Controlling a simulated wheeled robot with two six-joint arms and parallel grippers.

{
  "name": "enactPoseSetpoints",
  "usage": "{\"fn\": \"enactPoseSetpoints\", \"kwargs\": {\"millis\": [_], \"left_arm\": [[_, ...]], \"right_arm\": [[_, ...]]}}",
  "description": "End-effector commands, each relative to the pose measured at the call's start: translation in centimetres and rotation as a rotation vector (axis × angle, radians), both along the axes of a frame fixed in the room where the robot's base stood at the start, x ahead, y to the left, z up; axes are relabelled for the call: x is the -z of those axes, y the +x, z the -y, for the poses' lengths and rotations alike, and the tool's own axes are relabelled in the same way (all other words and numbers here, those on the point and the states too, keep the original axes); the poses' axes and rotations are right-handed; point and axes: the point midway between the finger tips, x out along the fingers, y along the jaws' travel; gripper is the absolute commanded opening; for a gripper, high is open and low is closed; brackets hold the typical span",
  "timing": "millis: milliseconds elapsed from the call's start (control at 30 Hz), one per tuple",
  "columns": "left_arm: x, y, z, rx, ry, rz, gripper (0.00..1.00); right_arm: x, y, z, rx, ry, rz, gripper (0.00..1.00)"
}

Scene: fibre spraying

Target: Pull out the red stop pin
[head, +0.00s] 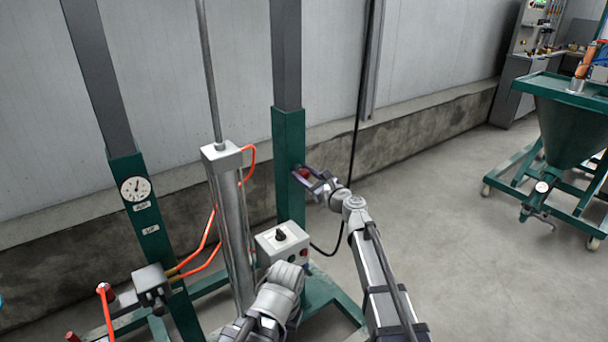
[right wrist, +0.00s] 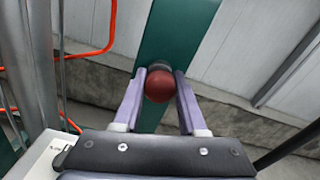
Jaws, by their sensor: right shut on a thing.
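The red stop pin (head: 303,172) shows as a small red knob on the side of the right green column. In the right wrist view it is a round dark-red knob (right wrist: 159,86) in front of the green column. My right gripper (head: 308,178) reaches it from the right, and its two pale fingers (right wrist: 158,88) are shut on the knob from both sides. My left gripper cannot be made out in either view.
The green column (head: 289,140) rises beside a grey cylinder (head: 232,235) with orange hoses. A white control box (head: 283,245) with a black knob stands below the gripper. A black cable hangs close behind my right wrist. A green hopper cart (head: 568,125) stands far right, with open floor between.

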Motion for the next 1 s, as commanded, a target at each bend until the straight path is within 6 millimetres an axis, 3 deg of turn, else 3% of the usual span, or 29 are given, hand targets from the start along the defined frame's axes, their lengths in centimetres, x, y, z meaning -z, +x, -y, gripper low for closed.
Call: {"fn": "enactPoseSetpoints", "kwargs": {"millis": [167, 400, 700, 733, 1000], "left_arm": [[0.0, 0.0, 0.0, 0.000, 0.000, 0.000, 0.00], [0.0, 0.0, 0.0, 0.000, 0.000, 0.000, 0.00], [0.0, 0.0, 0.0, 0.000, 0.000, 0.000, 0.00], [0.0, 0.0, 0.0, 0.000, 0.000, 0.000, 0.00], [0.0, 0.0, 0.0, 0.000, 0.000, 0.000, 0.00]], "right_arm": [[0.0, -0.7, 0.4, 0.000, 0.000, 0.000, 0.00], [0.0, -4.0, 2.8, 0.001, -0.001, 0.001, 0.00], [0.0, -4.1, 2.9, -0.001, -0.001, 0.000, 0.00], [0.0, -4.1, 2.9, -0.001, -0.001, 0.000, 0.44], [0.0, -4.0, 2.9, 0.000, -0.001, 0.001, 0.71]]}}
